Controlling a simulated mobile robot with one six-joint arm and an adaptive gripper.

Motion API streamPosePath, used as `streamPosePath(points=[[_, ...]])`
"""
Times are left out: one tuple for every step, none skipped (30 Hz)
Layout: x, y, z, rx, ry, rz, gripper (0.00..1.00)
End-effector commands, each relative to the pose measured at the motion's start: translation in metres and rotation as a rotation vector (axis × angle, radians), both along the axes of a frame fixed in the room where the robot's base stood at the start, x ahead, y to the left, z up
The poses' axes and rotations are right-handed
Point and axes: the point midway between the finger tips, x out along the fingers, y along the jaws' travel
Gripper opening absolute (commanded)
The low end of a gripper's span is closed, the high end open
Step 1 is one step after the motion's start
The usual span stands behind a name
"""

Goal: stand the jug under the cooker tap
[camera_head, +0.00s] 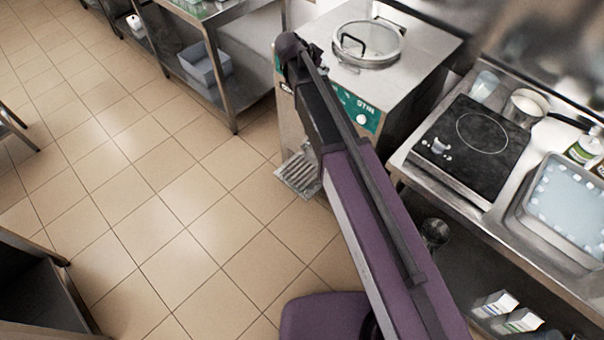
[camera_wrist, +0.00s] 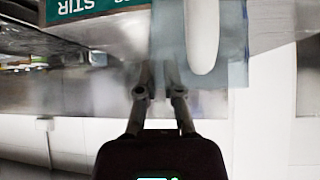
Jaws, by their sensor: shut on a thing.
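The cooker (camera_head: 412,58) is a steel cabinet with a round glass lid and a green panel marked STIR. Its slotted drip shelf (camera_head: 297,174) sticks out low at the front. My arm crosses in front of the cooker in the head view and hides my gripper, the jug and the tap there. In the wrist view my gripper (camera_wrist: 163,70) is shut on the jug (camera_wrist: 168,42), a translucent grey-blue vessel with a pale slot-shaped opening beside the fingers. The cooker's green panel (camera_wrist: 95,7) shows upside down to the left of the jug. I cannot make out the tap.
A counter on the right carries a black hob (camera_head: 472,148), a clear beaker (camera_head: 484,86), a pot (camera_head: 524,107) and a tray (camera_head: 570,206). A steel shelf unit with a grey bin (camera_head: 206,66) stands left of the cooker. The tiled floor between is clear.

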Motion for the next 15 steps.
streamPosePath(points=[[0.0, 0.002, 0.0, 0.0, 0.0, 0.003, 0.0], [-0.001, 0.003, 0.0, 0.0, 0.0, 0.004, 0.0], [-0.001, 0.004, 0.0, 0.0, 0.0, 0.006, 0.0], [-0.001, 0.005, 0.0, 0.0, 0.0, 0.006, 0.0], [-0.001, 0.006, -0.001, 0.0, 0.0, 0.007, 0.0], [-0.002, 0.007, -0.001, 0.0, 0.001, 0.008, 0.0], [-0.002, 0.008, -0.002, 0.0, 0.0, 0.008, 0.0], [-0.002, 0.009, -0.004, 0.0, 0.0, 0.008, 0.0], [-0.002, 0.01, -0.006, 0.0, 0.001, 0.009, 0.0], [-0.003, 0.011, -0.008, 0.0, 0.001, 0.009, 0.0], [-0.003, 0.011, -0.01, 0.0, 0.001, 0.009, 0.0], [-0.004, 0.013, -0.014, 0.0, 0.001, 0.009, 0.0], [-0.004, 0.014, -0.017, 0.0, 0.002, 0.008, 0.0], [-0.005, 0.015, -0.02, 0.0, 0.002, 0.008, 0.0], [-0.006, 0.017, -0.025, 0.001, 0.002, 0.008, 0.0]])
